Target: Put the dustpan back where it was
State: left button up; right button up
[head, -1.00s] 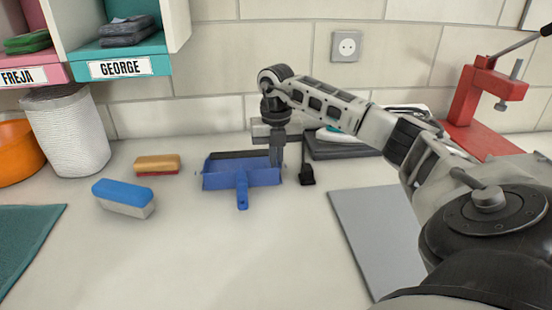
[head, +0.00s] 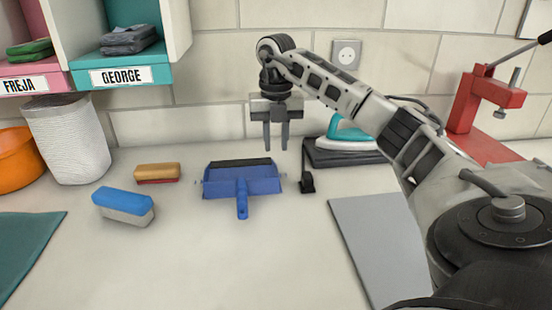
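The blue dustpan (head: 262,186) lies on the pale worktop near the middle of the head view. Its short handle points toward me and a dark strip runs along its back edge. My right gripper (head: 276,146) hangs fingers down above and behind the dustpan, a little right of its centre. Its two fingers are apart with nothing between them, and it does not touch the dustpan. My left gripper is not in view.
A blue-and-white sponge (head: 123,206) and a yellow-and-red brush or sponge (head: 157,173) lie left of the dustpan. A small black object (head: 307,182) stands right of it. A teal iron (head: 350,135), grey board (head: 375,240) and red press (head: 482,100) are further right.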

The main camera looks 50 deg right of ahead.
notch_tip(320, 180, up, 4)
jog(key=shift+r+p, duration=0.25)
jog(key=shift+p, duration=0.1)
dwell(0.4)
